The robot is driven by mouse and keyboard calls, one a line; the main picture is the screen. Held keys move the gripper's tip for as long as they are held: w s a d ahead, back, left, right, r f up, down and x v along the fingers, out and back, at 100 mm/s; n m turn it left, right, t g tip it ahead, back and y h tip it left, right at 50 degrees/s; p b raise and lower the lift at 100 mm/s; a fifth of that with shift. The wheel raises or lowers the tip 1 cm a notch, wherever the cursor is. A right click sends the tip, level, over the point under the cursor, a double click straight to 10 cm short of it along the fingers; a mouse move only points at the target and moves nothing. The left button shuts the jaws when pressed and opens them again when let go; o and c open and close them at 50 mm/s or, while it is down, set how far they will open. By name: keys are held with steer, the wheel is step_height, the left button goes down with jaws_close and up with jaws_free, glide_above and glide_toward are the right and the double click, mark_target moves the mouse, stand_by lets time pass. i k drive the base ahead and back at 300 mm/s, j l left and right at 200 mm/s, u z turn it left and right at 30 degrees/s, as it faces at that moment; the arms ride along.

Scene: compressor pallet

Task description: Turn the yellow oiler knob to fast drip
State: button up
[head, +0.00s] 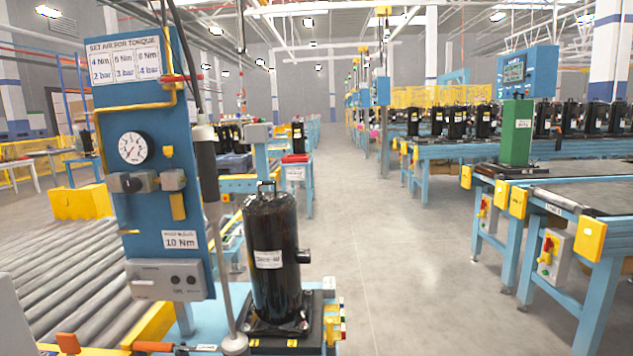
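A blue panel (125,95) stands at the left, with a round white pressure gauge (133,148) on it. Right of the gauge is a small yellow knob (167,151), which looks like the oiler knob. Below it sit a grey block (173,180) and a yellow part (178,206) like an oiler bowl. The knob is too small to read its setting. My gripper is not seen in this view, so its opening cannot be seen.
A black compressor (272,250) stands right of the panel. The aisle floor (400,270) is clear.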

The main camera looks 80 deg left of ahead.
mark_target(168, 150)
steer(key=u, duration=3.15)
